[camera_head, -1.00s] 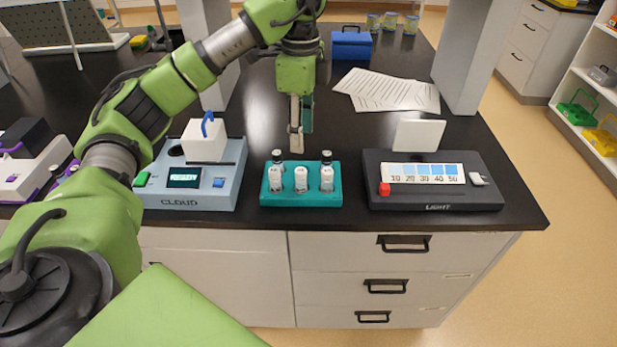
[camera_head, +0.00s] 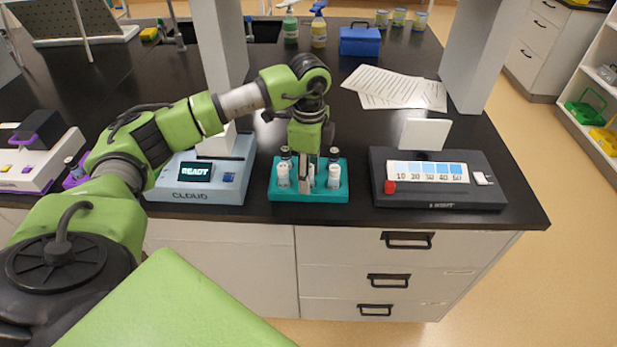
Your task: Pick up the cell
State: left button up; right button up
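Three small labelled glass cells stand upright in a teal rack (camera_head: 312,197) near the bench's front edge. The left cell (camera_head: 283,176) and the right cell (camera_head: 334,177) show dark tops. The middle cell is mostly hidden behind my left gripper's finger. My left gripper (camera_head: 307,182) points straight down at the middle of the rack, its tips at the height of the cells. I see its fingers nearly edge-on, so I cannot tell whether they are open or shut on the middle cell. My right gripper is not in view.
The CLOUD meter (camera_head: 205,182), its screen reading READY, stands left of the rack, partly behind my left arm. The dark LIGHT unit (camera_head: 437,190) with a raised white plate stands right of it. Papers (camera_head: 397,87) and a blue box (camera_head: 360,41) lie farther back.

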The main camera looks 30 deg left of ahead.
pick_arm(q)
jog(key=c, duration=1)
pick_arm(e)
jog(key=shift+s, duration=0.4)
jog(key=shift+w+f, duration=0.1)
pick_arm(q)
jog(key=shift+r+b, duration=0.5)
jog(key=shift+r, duration=0.15)
jog(key=s+d+r, duration=0.2)
jog(key=s+r, duration=0.2)
jog(key=r, duration=0.1)
jog(key=s+d+r+p, duration=0.1)
jog(key=s+d+r, duration=0.1)
jog(key=s+r, duration=0.2)
jog(key=s+d+r+p, duration=0.1)
jog(key=s+d+r, duration=0.1)
jog(key=s+r, duration=0.2)
jog(key=shift+s+d+r, duration=0.15)
jog(key=shift+r, duration=0.8)
jog(key=shift+s+d+r, duration=0.1)
jog(key=shift+r, duration=0.8)
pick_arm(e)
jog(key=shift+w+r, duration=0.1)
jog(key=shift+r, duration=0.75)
